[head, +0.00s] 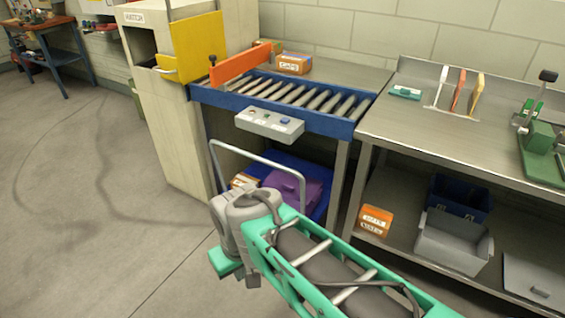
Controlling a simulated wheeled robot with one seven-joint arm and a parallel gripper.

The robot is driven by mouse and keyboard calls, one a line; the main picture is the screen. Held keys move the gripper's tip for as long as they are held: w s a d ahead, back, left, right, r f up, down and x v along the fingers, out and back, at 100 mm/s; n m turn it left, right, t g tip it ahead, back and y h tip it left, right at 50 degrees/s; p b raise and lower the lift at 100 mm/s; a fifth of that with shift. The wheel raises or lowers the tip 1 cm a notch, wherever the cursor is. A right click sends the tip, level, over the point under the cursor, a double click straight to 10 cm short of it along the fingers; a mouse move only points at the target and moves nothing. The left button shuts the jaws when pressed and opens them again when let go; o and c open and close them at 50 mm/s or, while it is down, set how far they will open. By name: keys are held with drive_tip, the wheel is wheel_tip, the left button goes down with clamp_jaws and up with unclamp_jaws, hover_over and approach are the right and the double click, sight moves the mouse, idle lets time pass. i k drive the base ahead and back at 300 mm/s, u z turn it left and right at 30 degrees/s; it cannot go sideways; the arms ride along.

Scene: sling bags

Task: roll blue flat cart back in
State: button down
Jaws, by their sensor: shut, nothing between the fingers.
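The blue flat cart (318,205) stands under the roller table, its blue deck partly in shadow. Its grey loop handle (262,160) rises at the front left, in front of the table's leg. A purple bag (292,188) lies on the deck, with an orange-and-white box (243,180) at its left. My teal and grey arm reaches in from the lower right. My gripper (236,268) is at its end, low in front of the cart and handle. It looks shut and empty. My wrist hides the handle's lower part and the cart's near edge; I cannot tell whether they touch.
The roller table (345,125) has a grey button box (270,123) on its front. A beige cabinet (170,120) stands left of it. The floor at left is clear.

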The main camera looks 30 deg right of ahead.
sight(283, 160)
drive_tip(key=z, duration=0.1)
drive_tip(key=i, duration=1.05)
drive_tip(key=u, duration=0.75)
